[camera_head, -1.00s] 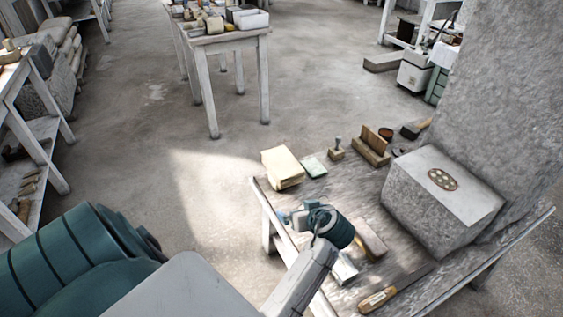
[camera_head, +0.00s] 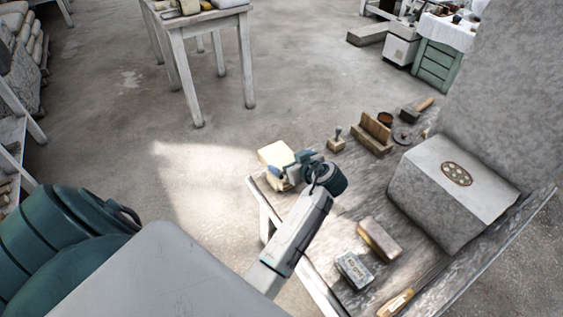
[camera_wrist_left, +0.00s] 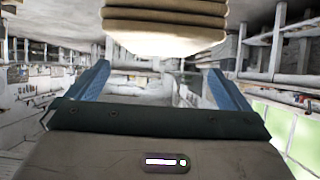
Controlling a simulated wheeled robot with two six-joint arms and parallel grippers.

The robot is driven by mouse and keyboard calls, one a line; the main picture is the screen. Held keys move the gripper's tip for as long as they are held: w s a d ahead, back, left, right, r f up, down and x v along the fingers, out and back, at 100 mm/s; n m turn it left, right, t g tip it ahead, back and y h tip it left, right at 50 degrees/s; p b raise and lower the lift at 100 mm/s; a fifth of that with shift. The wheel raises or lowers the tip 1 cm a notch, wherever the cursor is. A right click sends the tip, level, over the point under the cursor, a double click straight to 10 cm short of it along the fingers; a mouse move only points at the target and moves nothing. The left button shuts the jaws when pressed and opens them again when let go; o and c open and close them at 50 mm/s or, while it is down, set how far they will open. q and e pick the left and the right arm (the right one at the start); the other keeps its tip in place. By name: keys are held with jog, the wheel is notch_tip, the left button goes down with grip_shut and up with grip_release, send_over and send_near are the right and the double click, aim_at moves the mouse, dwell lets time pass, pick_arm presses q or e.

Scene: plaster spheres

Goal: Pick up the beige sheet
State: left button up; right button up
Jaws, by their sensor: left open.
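In the left wrist view, a layered beige stack (camera_wrist_left: 165,20) fills the top centre, beyond the open fingers of the left gripper (camera_wrist_left: 160,75). Nothing is between the fingers. I cannot tell whether they touch the stack. My right gripper is not in view.
The workbench (camera_head: 345,205) carries a wooden-handled stamp (camera_head: 337,140), a wooden holder (camera_head: 372,135), a brush-like block (camera_head: 379,240), a grey block (camera_head: 354,270) and a big stone block (camera_head: 450,195). Open floor lies left of the bench.

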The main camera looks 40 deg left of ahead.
aim_at(283, 160)
pick_arm(q)
jog(key=shift+x, duration=0.8)
jog(key=x, duration=0.3)
jog(key=f+p+x, duration=0.1)
jog(key=x, duration=0.1)
jog(key=shift+s+d, duration=0.1)
jog(key=shift+d, duration=0.2)
jog(key=c, duration=0.9)
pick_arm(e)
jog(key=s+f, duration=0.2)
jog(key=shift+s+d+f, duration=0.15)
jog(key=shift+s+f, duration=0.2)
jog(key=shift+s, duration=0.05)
